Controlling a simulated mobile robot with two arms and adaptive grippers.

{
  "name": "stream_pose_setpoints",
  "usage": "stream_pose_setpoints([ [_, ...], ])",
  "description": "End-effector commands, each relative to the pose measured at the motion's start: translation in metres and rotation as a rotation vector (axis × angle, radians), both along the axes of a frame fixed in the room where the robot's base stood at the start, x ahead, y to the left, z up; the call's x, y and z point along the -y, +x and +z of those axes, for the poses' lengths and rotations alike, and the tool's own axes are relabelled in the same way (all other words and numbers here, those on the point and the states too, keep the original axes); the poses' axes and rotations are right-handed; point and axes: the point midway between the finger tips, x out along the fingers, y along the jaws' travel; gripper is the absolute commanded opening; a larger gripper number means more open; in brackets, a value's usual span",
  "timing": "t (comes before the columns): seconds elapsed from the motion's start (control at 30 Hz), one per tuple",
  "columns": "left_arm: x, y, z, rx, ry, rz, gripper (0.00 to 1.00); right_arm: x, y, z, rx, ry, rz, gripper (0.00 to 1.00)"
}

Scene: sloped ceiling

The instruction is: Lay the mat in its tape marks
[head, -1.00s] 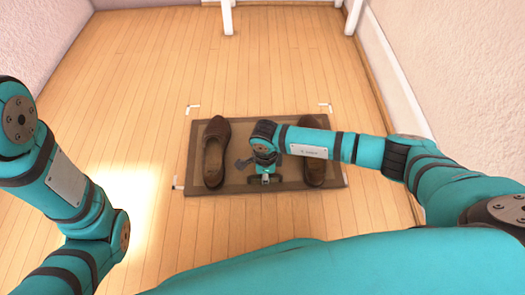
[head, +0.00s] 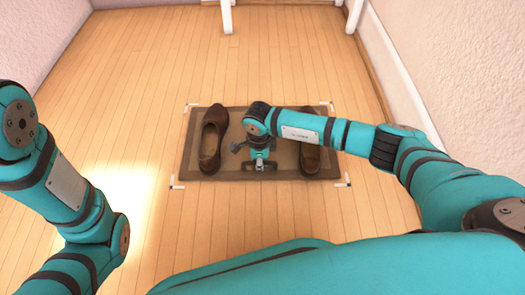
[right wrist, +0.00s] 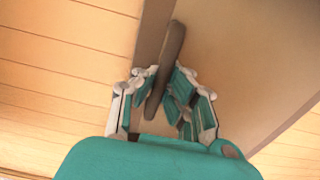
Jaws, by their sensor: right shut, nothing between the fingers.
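The brown mat (head: 234,162), with a darker border, lies flat on the floor among four white corner tape marks, at far left (head: 190,106), far right (head: 327,105), near left (head: 176,182) and near right (head: 343,182). A brown shoe (head: 212,137) stands on its left part and another (head: 310,158) on its right, partly hidden by my right arm. My right gripper (head: 262,166) is shut at the mat's near edge. In the right wrist view, a dark brown strip (right wrist: 172,50) runs up from between the fingers, over the mat (right wrist: 230,55). My left gripper is out of view.
Wooden floor (head: 130,80) is clear around the mat. A wall (head: 425,60) stands to the right. White furniture legs (head: 227,17) stand at the back.

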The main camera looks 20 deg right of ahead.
Motion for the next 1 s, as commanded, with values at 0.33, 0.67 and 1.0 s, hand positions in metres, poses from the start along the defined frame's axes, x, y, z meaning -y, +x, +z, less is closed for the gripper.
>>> stream_pose_setpoints([
  [0.33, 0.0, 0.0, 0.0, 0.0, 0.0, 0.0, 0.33, 0.0, 0.002, 0.002, 0.003, 0.001, 0.0, 0.15],
  [0.67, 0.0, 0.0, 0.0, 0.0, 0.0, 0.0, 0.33, 0.0, 0.001, 0.0, 0.001, 0.001, 0.0, 0.33],
  [1.0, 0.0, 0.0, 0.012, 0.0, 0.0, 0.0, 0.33, 0.0, -0.001, 0.012, -0.002, 0.0, 0.001, 0.33],
])
